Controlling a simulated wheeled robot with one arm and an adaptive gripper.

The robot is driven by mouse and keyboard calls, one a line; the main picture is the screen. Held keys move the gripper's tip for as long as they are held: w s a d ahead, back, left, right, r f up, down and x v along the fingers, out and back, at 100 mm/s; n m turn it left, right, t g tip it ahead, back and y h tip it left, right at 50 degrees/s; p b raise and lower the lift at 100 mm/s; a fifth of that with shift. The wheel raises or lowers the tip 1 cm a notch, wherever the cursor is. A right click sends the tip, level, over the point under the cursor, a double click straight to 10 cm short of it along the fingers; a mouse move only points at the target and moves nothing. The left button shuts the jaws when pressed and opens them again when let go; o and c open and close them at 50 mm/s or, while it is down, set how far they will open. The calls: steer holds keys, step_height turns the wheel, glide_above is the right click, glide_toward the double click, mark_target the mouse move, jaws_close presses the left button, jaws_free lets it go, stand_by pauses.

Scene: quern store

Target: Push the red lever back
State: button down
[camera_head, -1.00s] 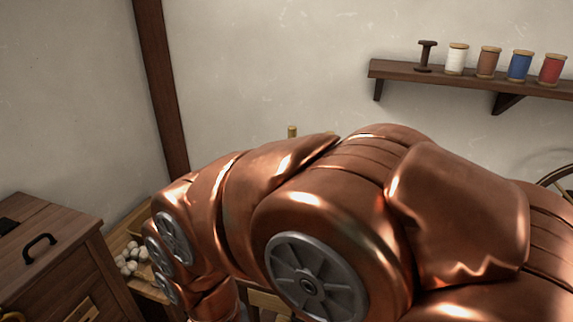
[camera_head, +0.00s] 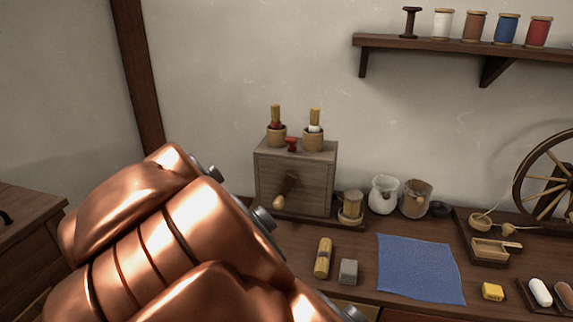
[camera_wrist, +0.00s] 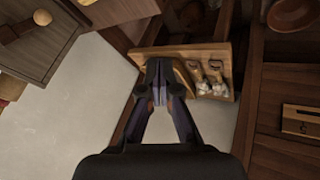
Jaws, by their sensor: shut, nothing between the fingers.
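A small red lever (camera_head: 291,143) stands on top of a grey-brown wooden box (camera_head: 295,182), between two small pots with brushes. The box front has a dark crank with a pale wooden knob (camera_head: 279,202). In the wrist view a wooden box with a similar knob (camera_wrist: 42,17) shows at the upper left, and the red lever cannot be made out for sure. My gripper (camera_wrist: 158,66) is shut and empty, in front of a wooden tray in that view and apart from the knob. In the head view my copper arm hides the gripper.
On the bench right of the box are jars, a yellow-brown block (camera_head: 323,258), a grey block (camera_head: 348,271), a blue cloth (camera_head: 420,268) and a spinning wheel (camera_head: 545,180). A shelf (camera_head: 450,45) with spools hangs above. A wooden tray (camera_wrist: 226,50) with pale lumps shows in the wrist view.

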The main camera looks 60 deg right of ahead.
steer(key=w+d+f+t+h+b, duration=0.1)
steer(key=w+d+f+h+b, duration=0.15)
steer(key=d, duration=0.65)
steer(key=s+d+r+n+h+b, duration=0.1)
steer(key=d+r+h+b, duration=0.1)
steer(key=d, duration=0.4)
steer(key=s+d+r+n+t+h+b, duration=0.1)
steer(key=d+r+n+h+b, duration=0.1)
steer(key=d+h+b, duration=0.3)
steer(key=d+r+n+h+b, duration=0.1)
steer(key=d+r+h+b, duration=0.3)
steer(key=d, duration=0.3)
steer(key=shift+s+n+h, duration=0.3)
steer(key=shift+s+h, duration=0.1)
steer(key=shift+h, duration=0.45)
steer(key=shift+w+d+r+p, duration=0.1)
steer(key=shift+d+r+p, duration=0.1)
steer(key=shift+p, duration=0.25)
steer(key=p, duration=1.2)
glide_toward(290, 142)
steer(key=p+x, duration=0.4)
steer(key=x, duration=0.2)
steer(key=shift+r, duration=0.15)
steer(key=shift+w+d+p, duration=0.2)
steer(key=shift+d+p, duration=0.1)
steer(key=shift+d, duration=0.2)
